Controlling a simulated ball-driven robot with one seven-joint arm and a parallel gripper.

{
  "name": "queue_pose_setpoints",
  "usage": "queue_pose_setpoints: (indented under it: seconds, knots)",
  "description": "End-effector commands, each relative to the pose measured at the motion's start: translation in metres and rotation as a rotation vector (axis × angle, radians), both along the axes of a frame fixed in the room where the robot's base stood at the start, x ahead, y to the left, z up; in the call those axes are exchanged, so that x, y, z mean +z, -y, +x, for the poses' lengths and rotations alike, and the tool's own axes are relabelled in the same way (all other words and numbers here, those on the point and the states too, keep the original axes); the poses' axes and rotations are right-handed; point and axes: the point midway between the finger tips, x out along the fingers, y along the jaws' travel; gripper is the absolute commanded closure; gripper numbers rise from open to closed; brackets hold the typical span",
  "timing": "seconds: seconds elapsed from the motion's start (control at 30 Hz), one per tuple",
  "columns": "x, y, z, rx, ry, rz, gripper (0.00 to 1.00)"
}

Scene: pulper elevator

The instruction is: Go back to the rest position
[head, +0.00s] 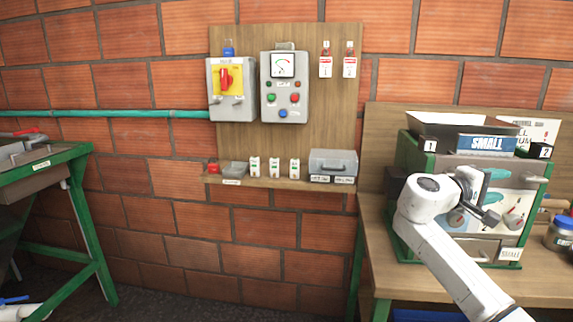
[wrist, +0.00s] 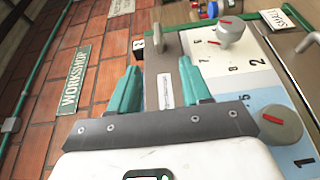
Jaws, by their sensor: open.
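My gripper (head: 483,205) is at the right in the head view, in front of the green-framed machine (head: 431,152) on the wooden bench. In the wrist view, its two teal fingers (wrist: 157,88) are spread apart with nothing between them. The machine's pale front panel (wrist: 215,65) lies just beyond and to the right of the fingers. It bears grey knobs with red marks, one at the top (wrist: 229,32) and one near the right finger's side (wrist: 281,127). I cannot tell whether any finger touches the panel.
A wooden board (head: 330,120) on the brick wall carries a red-handled switch box (head: 231,90) and a meter box (head: 285,87). Its shelf (head: 277,183) holds several small items. A green-framed table (head: 60,160) stands left. A jar (head: 560,234) sits on the bench (head: 540,283). Floor between is clear.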

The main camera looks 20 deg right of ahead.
Motion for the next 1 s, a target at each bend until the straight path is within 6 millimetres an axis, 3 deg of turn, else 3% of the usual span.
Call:
queue_pose_setpoints:
  seconds: [0.13, 0.23, 0.37, 0.57, 0.77, 1.0]
  knots:
    - [-0.012, -0.008, 0.004, 0.021, 0.013, 0.033, 0.52]
    - [-0.042, -0.027, 0.013, 0.068, 0.042, 0.120, 0.52]
    - [-0.100, -0.069, 0.024, 0.149, 0.101, 0.297, 0.52]
    - [-0.200, -0.154, 0.021, 0.253, 0.185, 0.622, 0.52]
    - [-0.292, -0.245, -0.016, 0.300, 0.243, 0.944, 0.52]
    - [-0.368, -0.332, -0.100, 0.280, 0.265, 1.256, 0.52]
